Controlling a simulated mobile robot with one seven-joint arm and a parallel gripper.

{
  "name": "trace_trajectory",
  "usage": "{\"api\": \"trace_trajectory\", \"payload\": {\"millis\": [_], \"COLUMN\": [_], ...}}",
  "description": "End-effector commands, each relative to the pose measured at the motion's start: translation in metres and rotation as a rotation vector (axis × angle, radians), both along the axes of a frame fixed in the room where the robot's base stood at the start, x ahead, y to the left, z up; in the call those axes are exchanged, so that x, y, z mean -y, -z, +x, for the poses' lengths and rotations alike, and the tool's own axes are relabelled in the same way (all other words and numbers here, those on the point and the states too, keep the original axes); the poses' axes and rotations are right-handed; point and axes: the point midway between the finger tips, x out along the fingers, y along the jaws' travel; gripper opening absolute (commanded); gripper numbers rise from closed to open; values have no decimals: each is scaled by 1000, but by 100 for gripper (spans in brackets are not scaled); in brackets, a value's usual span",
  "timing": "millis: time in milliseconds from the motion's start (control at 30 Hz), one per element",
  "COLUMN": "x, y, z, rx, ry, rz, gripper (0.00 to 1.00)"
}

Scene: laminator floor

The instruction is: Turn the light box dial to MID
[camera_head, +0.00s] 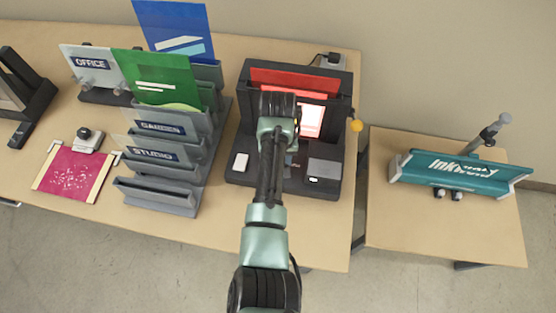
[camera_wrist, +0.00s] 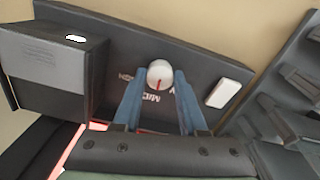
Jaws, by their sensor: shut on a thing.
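The light box (camera_head: 248,100) is a dark unit on the main table with a red lit panel; my arm covers its middle in the head view. The dial (camera_wrist: 160,73) is a round white knob with a red line, seen in the wrist view on the dark front deck. My gripper (camera_wrist: 160,77) has its blue fingers on either side of the dial, shut on it. The red line points toward the picture's bottom, toward the partly visible MID label (camera_wrist: 147,97). Another label to its left is partly hidden by a finger. The dial is hidden in the head view.
A white block (camera_head: 240,162) and a grey box (camera_head: 324,168) flank the dial on the deck. A grey sorter rack (camera_head: 160,195) with upright sheets stands left. A yellow ball-ended lever (camera_head: 356,125) is at the light box's right. A side table (camera_head: 440,225) holds a teal Inkvoy unit.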

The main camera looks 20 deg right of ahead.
Motion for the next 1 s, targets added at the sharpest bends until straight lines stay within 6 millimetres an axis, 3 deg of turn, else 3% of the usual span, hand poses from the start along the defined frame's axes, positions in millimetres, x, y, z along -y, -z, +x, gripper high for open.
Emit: {"api": "trace_trajectory", "payload": {"millis": [733, 767, 900, 1000], "x": [0, 0, 0, 0], "y": [-1, -1, -1, 0], "z": [1, 1, 1, 0], "rx": [2, 2, 2, 1], "ry": [91, 91, 91, 91], "rz": [-1, -1, -1, 0], "gripper": [0, 43, 68, 72]}}
